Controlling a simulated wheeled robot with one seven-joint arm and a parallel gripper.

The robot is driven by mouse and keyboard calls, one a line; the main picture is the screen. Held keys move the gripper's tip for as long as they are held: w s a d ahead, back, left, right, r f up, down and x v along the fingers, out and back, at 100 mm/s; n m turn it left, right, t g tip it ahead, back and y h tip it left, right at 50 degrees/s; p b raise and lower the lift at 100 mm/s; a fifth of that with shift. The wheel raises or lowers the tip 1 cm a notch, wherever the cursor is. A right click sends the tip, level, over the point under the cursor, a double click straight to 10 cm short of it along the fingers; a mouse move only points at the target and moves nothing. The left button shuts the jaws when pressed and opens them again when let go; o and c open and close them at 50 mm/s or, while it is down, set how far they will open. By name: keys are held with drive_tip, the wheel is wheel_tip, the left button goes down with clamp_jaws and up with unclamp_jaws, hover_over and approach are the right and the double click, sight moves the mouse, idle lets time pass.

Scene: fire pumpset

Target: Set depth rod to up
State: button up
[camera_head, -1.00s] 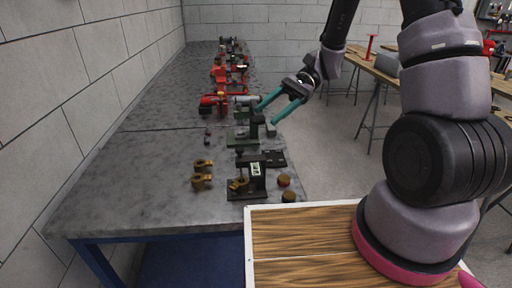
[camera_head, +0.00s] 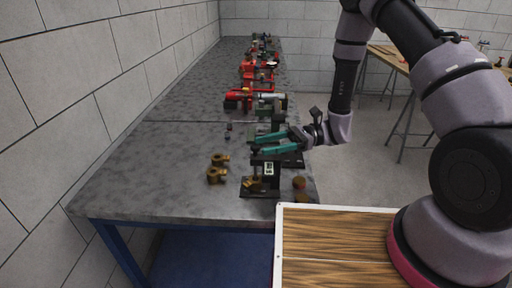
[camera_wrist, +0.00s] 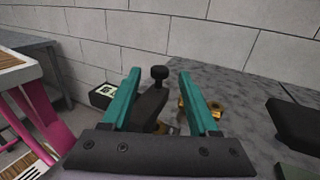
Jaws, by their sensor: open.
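The small black stand (camera_head: 262,182) with a pale label stands near the front of the grey bench. In the wrist view a black round knob (camera_wrist: 159,73), seemingly the top of the depth rod, rises above the stand's black arm (camera_wrist: 150,104). My gripper (camera_head: 256,144) is open, its two teal fingers pointing left just above the stand's top. In the wrist view my gripper (camera_wrist: 159,77) has the knob framed between its fingers. I cannot tell whether the fingertips reach past it or touch it. The rod's lower part is hidden.
Brass fittings (camera_head: 216,175) lie left of the stand, and brown round pieces (camera_head: 299,183) lie to its right. A green device (camera_head: 270,131) and red tools (camera_head: 238,98) stand farther back. The wall (camera_head: 75,80) runs along the bench's left side. The bench's front left is bare.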

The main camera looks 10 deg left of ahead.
sight(256, 146)
drive_tip(key=shift+x, duration=1.95)
clamp_jaws()
